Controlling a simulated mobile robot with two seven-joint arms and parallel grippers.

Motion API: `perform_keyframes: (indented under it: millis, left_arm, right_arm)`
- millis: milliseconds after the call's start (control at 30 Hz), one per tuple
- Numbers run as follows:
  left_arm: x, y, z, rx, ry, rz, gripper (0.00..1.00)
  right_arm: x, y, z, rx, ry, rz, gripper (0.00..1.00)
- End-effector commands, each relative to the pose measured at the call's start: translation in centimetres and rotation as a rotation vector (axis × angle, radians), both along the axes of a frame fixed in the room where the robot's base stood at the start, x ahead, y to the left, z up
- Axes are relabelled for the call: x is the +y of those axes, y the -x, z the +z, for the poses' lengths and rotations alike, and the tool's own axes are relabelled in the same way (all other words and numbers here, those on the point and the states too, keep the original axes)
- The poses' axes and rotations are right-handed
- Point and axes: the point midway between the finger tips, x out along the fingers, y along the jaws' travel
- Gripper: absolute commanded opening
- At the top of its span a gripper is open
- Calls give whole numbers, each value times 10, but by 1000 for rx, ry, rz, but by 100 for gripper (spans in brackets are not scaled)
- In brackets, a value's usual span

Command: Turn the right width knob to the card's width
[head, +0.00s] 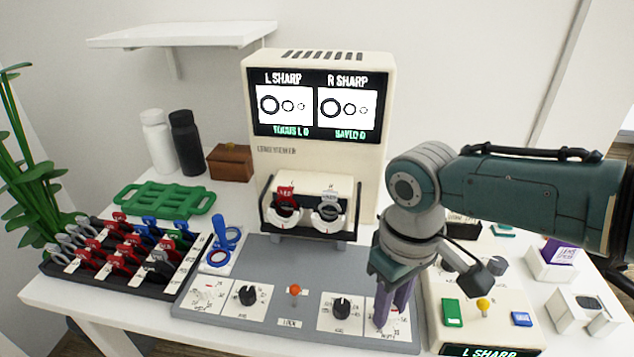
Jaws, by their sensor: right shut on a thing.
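My right gripper (392,312) reaches down from the right onto the right width dial plate (402,329), at the right end of the grey control panel (272,257). Its purple fingers are shut on the right width knob, which they hide. The knob's pointer and much of its scale are covered, so I cannot read its setting. The display (318,103) on the cream device reads "L SHARP" and "R SHARP", with a ring picture under each. I cannot make out which card bears the width. My left gripper is not in view.
Left of my gripper are a black knob (341,308), an orange lever (294,290) and another black knob (248,294). A lens tray (62,270) stands at left. A cream box (449,340) with coloured buttons stands close to the right of my gripper.

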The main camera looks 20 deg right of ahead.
Motion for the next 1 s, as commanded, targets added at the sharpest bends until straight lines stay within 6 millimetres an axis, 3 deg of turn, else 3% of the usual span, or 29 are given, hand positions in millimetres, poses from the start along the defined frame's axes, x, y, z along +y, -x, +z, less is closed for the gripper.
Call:
perform_keyframes:
  millis: [300, 800, 833, 1000]
  left_arm:
    - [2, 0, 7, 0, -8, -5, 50]
    - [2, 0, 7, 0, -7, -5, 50]
    - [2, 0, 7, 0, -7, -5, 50]
    - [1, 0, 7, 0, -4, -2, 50]
  right_arm:
    - [1, 0, 1, 1, -3, -102, 0]
    - [1, -1, 1, -2, -2, -116, 0]
    - [1, -1, 1, -2, -2, -116, 35]
    - [1, -1, 1, -2, -2, -116, 54]
